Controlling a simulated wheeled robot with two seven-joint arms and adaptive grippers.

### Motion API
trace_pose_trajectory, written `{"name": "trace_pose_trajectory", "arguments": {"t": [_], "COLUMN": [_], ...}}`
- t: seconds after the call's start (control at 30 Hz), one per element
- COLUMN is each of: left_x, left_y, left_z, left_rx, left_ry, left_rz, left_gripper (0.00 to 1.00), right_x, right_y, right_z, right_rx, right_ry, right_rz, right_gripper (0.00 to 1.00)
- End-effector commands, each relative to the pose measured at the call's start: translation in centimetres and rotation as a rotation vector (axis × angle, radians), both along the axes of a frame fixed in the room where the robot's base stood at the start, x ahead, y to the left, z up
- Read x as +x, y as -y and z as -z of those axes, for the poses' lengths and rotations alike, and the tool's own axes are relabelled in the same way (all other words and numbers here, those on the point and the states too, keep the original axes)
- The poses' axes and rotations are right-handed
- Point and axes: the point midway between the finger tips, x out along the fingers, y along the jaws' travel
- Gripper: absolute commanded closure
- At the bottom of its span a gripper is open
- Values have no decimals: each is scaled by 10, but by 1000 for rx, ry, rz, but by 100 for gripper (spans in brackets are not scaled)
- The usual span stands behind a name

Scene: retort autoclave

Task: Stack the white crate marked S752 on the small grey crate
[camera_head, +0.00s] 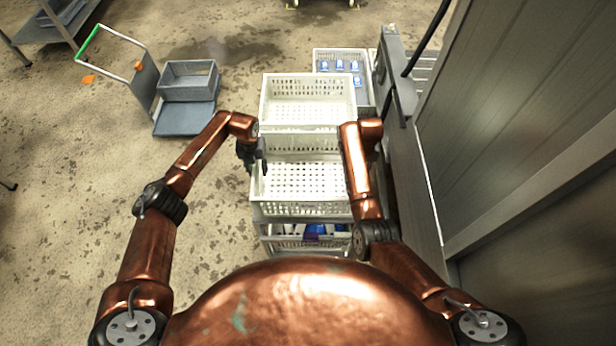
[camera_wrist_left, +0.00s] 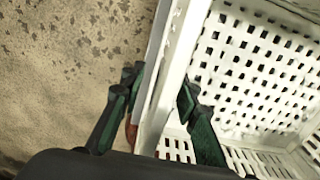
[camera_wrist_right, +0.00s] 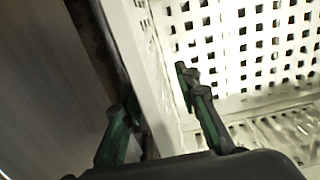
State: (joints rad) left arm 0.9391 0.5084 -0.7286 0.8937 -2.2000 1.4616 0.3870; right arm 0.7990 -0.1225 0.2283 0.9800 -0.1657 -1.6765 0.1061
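Two open white crates show in the head view, a far one (camera_head: 308,84) and a near one (camera_head: 302,208). No S752 mark is readable on either. A small grey crate (camera_head: 188,82) sits on a trolley at the upper left. My left gripper (camera_head: 262,160) is at the near crate's left side. In the left wrist view its fingers (camera_wrist_left: 157,88) straddle a white crate wall (camera_wrist_left: 174,60) and look open. My right gripper (camera_wrist_right: 157,85) likewise straddles a white wall (camera_wrist_right: 135,45) in the right wrist view; my forearm hides it in the head view.
The trolley (camera_head: 180,119) has a green-topped handle. The near white crate stands on a lower crate (camera_head: 300,246) with blue items inside. A pale crate with blue packs (camera_head: 346,52) stands behind. Grey metal panels (camera_head: 520,110) close off the right.

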Motion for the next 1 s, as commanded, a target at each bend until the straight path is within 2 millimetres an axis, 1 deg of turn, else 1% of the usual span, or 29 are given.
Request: {"name": "trace_pose_trajectory", "arguments": {"t": [0.33,0.73,1.0], "left_x": [3,3,3], "left_y": [1,0,0], "left_z": [6,6,6], "left_rx": [-1,-1,-1], "left_ry": [-3,-4,-4], "left_rz": [2,1,1], "left_gripper": [72,99,100], "right_x": [3,3,3], "right_y": [0,0,-1], "right_z": [6,6,6], "right_rx": [0,0,1], "right_ry": [-3,-4,-4], "right_rz": [-1,-1,-1], "right_gripper": [72,99,100]}}
